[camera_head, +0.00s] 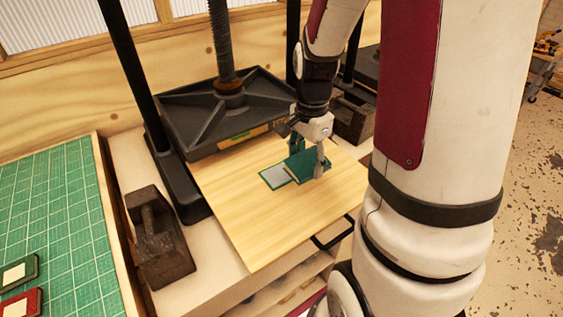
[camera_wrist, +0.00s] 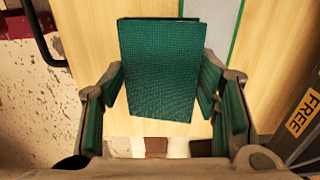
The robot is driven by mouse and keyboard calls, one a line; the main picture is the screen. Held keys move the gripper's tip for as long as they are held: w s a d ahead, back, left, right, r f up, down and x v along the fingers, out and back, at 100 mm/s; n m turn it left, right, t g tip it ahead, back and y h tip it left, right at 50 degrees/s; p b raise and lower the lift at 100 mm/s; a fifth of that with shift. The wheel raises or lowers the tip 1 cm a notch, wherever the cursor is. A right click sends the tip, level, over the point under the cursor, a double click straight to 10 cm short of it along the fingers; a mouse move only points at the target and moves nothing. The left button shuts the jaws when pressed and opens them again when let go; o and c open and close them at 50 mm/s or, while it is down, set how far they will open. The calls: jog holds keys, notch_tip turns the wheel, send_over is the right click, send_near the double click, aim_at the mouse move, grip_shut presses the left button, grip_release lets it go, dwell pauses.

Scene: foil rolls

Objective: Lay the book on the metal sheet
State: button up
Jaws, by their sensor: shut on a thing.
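The book (camera_head: 311,166) has a green cloth-like cover. My gripper (camera_head: 308,155) is shut on it, with a finger at each side, and holds it over the wooden board. The wrist view shows the book (camera_wrist: 162,70) between the two green-padded fingers. The metal sheet (camera_head: 273,178) is a grey rectangle with a green edge, lying on the board. The book overlaps its right part in the head view. In the wrist view the sheet (camera_wrist: 212,28) shows beyond the book's upper right corner. I cannot tell whether the book touches the sheet or the board.
The pale wooden board (camera_head: 255,225) has a black handle (camera_head: 332,238) at its front. A dark press plate (camera_head: 225,108) on a screw stands behind. A dark block (camera_head: 158,240) sits left of the board. A green cutting mat (camera_head: 55,195) with small books lies far left.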

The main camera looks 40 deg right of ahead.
send_over(282, 173)
jog(key=shift+f, duration=0.35)
jog(key=shift+f+p, duration=0.5)
jog(key=shift+f, duration=1.25)
jog(key=shift+f, duration=0.1)
jog(key=o, duration=1.2)
